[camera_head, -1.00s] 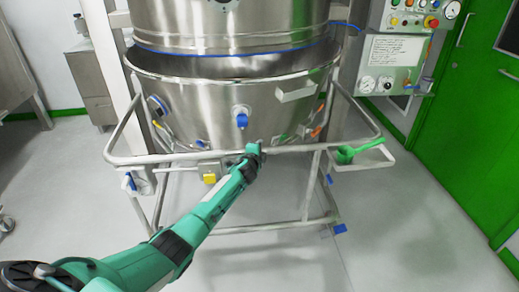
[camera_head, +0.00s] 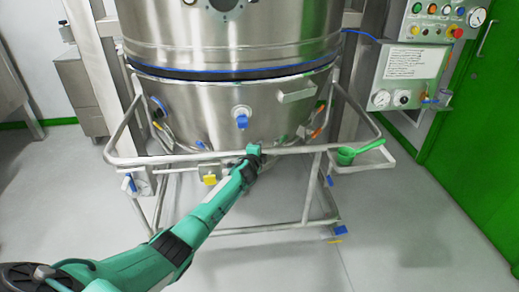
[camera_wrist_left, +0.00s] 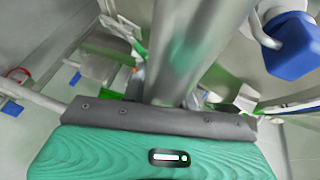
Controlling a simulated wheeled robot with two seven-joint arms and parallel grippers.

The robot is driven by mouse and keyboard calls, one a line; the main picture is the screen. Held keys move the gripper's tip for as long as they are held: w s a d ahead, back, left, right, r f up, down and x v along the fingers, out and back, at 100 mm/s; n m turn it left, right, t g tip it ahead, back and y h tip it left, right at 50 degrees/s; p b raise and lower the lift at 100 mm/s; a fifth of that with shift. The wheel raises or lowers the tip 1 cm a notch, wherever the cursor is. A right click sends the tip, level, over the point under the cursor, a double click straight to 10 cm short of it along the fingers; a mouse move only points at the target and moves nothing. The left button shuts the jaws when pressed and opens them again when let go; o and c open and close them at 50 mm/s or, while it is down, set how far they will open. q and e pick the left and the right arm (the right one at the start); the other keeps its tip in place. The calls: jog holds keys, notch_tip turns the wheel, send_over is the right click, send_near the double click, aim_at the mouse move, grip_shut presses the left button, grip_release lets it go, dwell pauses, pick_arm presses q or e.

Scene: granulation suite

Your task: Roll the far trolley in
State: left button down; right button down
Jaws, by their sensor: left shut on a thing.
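The trolley is a stainless steel bowl (camera_head: 200,108) in a tubular frame, with a rail running round its front. The bowl is below the large steel vessel (camera_head: 235,40), and only a narrow dark gap shows between its rim and the blue-lined lower edge of the vessel. My left gripper (camera_head: 254,152) is shut on the front rail (camera_head: 310,149), near its middle. In the left wrist view the rail (camera_wrist_left: 180,50) runs into the jaw, which hides the grip itself. My right gripper is not in view.
A side shelf on the frame holds a green scoop (camera_head: 358,150). A control panel (camera_head: 412,62) with gauges stands right, before a green door (camera_head: 475,140). Steel posts (camera_head: 100,75) flank the vessel. The pale floor (camera_head: 400,230) in front is clear.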

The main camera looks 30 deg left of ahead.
pick_arm(q)
jog(key=shift+w+a+r, duration=0.1)
jog(key=shift+r, duration=0.15)
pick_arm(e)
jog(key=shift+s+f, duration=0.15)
pick_arm(q)
jog(key=c, duration=1.2)
grip_release()
jog(key=shift+r, duration=0.1)
jog(key=shift+o, duration=0.5)
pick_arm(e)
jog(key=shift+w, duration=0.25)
pick_arm(q)
jog(key=shift+r, duration=0.1)
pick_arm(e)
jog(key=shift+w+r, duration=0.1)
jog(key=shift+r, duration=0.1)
pick_arm(q)
jog(key=p+v, duration=0.1)
jog(key=v, duration=0.2)
jog(key=p+v, duration=0.2)
jog(key=v, duration=0.9)
jog(key=shift+f, duration=0.35)
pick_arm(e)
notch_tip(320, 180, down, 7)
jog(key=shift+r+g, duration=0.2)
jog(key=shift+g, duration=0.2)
